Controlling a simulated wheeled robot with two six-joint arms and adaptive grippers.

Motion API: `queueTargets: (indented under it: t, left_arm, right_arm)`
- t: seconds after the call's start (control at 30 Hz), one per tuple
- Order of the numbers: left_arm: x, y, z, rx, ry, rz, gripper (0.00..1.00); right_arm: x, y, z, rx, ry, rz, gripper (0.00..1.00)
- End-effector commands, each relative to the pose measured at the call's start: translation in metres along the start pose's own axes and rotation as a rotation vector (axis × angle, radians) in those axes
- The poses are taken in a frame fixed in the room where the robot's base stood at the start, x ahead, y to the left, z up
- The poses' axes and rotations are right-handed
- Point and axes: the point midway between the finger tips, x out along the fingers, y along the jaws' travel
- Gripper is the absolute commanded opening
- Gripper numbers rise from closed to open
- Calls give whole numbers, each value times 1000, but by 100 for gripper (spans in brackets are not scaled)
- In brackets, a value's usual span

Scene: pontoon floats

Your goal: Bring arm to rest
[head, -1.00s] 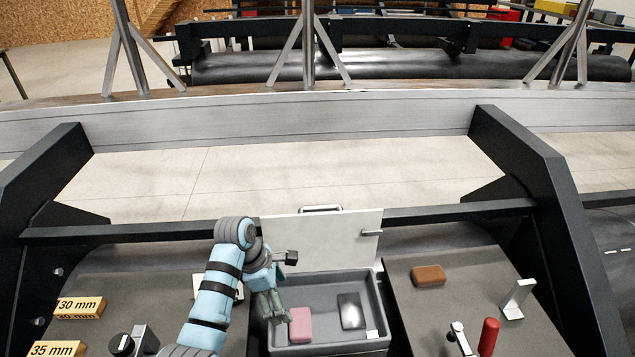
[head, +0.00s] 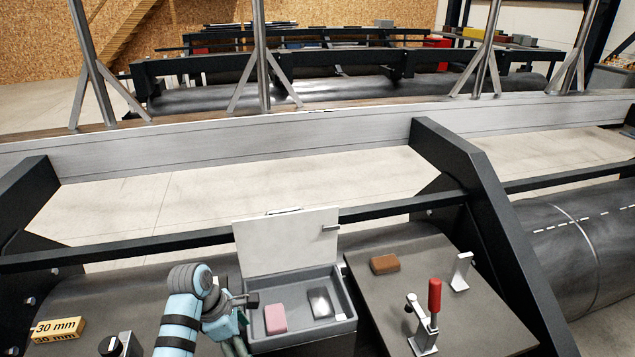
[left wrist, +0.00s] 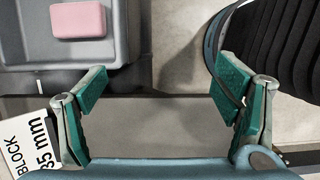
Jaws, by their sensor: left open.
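My left arm comes in from the bottom left of the head view, and its gripper (head: 234,346) is low, at the left side of the grey open-lidded box (head: 343,328). In the left wrist view the two green-padded fingers (left wrist: 162,100) are spread wide with nothing between them. The box (left wrist: 130,30) shows at the top left there, beyond the left finger. A pink block (head: 275,318) and a dark shiny block (head: 320,303) lie inside the box. The pink block (left wrist: 78,20) also shows in the wrist view. My right gripper is in neither view.
A brown block (head: 384,264), a red-handled clamp (head: 434,297) and a metal bracket (head: 461,271) stand on the right panel. A yellow 30 mm block (head: 58,330) lies on the left. Black frame beams and a grey rail (head: 250,142) cross behind. A 35 mm label (left wrist: 30,140) is in the wrist view.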

Motion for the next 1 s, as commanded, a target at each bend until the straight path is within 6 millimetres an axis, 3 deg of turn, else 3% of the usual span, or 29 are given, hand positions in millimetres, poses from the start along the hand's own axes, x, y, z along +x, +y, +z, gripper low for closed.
queueTargets:
  t: [0.47, 0.73, 1.0]
  left_arm:
    - [32, -47, -50, 410, 89, 60, 83]
    - [42, -111, -98, 899, 222, 81, 83]
    - [21, -187, -136, 1475, 390, 31, 83]
  right_arm:
    - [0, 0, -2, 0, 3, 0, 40]
    - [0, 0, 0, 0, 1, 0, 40]
    - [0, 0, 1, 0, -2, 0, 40]
